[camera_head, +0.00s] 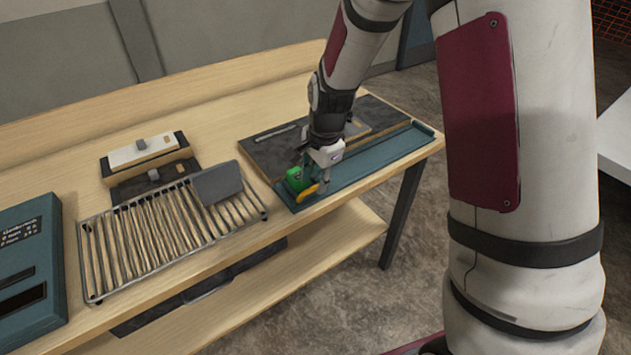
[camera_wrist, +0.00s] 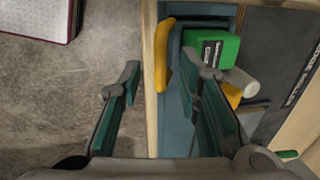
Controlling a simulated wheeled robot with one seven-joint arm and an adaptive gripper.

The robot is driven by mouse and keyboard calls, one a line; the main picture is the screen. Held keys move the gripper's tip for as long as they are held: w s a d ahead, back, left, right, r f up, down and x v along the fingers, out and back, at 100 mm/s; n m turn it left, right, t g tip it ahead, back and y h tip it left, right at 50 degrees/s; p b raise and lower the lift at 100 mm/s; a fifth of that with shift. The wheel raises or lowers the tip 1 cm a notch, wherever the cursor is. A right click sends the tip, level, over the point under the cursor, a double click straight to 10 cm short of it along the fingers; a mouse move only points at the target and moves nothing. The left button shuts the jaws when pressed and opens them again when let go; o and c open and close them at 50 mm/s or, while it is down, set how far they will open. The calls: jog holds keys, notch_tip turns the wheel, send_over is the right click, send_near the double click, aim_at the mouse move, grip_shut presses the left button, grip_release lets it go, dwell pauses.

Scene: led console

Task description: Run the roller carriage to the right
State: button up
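The roller carriage, a green block (camera_head: 295,178) with a yellow curved part (camera_head: 307,193), sits at the near-left end of a long teal track (camera_head: 385,156). In the wrist view the green block (camera_wrist: 212,50) has a dark label, and the yellow part (camera_wrist: 162,62) stands out on its left. My gripper (camera_wrist: 160,80) is open and empty, its two fingers spread apart. The yellow part lies ahead, between the lines of the fingers; the right finger overlaps the carriage in the picture, and I cannot tell whether it touches. In the head view my gripper (camera_head: 324,178) is just right of the green block.
The track runs clear to the right end of the wooden table (camera_head: 230,125). A dark board (camera_head: 270,150) lies behind it. Left of it are a slatted rack (camera_head: 100,285) with a grey plate (camera_head: 217,183), a white block (camera_head: 141,151) and a teal console (camera_head: 30,300).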

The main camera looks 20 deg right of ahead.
jog(key=shift+w+f, duration=0.2)
jog(key=shift+f, duration=0.75)
grip_shut()
